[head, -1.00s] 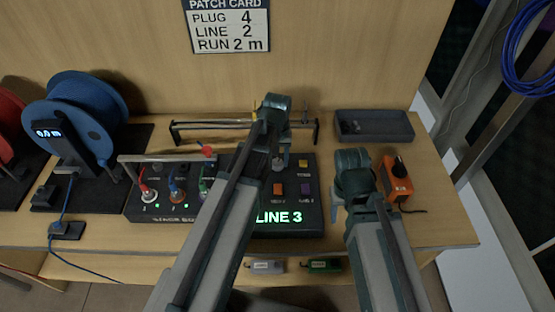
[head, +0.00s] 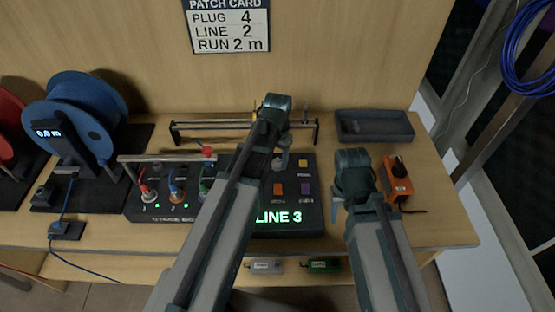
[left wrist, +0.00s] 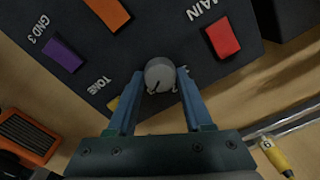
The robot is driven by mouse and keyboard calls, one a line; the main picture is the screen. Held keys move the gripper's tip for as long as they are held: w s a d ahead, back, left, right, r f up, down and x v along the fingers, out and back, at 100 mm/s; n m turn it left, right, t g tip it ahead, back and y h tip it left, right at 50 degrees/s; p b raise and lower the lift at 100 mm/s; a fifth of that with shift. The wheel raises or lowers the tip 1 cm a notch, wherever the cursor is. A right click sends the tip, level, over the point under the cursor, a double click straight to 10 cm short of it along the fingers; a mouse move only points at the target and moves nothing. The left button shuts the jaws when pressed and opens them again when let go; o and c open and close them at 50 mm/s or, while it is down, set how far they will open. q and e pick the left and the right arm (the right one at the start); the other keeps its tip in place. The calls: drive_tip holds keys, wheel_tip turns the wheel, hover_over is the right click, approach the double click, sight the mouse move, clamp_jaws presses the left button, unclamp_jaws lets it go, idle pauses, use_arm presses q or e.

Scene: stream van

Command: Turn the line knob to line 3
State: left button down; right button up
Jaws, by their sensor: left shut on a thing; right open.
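The grey line knob (left wrist: 160,72) stands on the dark console, with a dark pointer mark toward the lower left in the left wrist view. My left gripper (left wrist: 157,92) is shut on it, one blue finger on each side. In the head view the knob (head: 281,162) is partly hidden by my left gripper (head: 278,150). The console's lit display (head: 278,217) reads LINE 3; my left arm crosses its left edge. My right gripper (head: 345,205) is open and empty, just right of the console.
A patch card (head: 230,26) on the back wall reads plug 4, line 2, run 2 m. A stage box (head: 172,215) with plugs stands left of the console. An orange box (head: 397,180) stands right of my right gripper. A grey tray (head: 375,127) is behind.

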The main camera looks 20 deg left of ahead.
sight(278, 162)
idle(0.3)
use_arm(q)
drive_tip(key=shift+c, duration=1.6)
unclamp_jaws()
drive_tip(key=shift+r, duration=0.1)
wheel_tip(278, 162, up, 14)
drive_tip(key=p, duration=1.3)
drive_tip(key=shift+f+p, duration=0.2)
drive_tip(key=shift+p, duration=0.2)
use_arm(e)
wheel_tip(278, 162, up, 14)
drive_tip(key=shift+f, duration=0.15)
use_arm(q)
drive_tip(key=s+d+f+y+b, duration=0.1)
drive_tip(key=s+d+f+b, duration=0.2)
drive_tip(key=s+d, duration=0.7)
drive_tip(key=s, duration=0.4)
drive_tip(key=shift+s+d+m, duration=0.35)
drive_tip(key=shift+d+m, duration=0.05)
use_arm(e)
wheel_tip(278, 162, down, 3)
drive_tip(key=shift+f, duration=0.15)
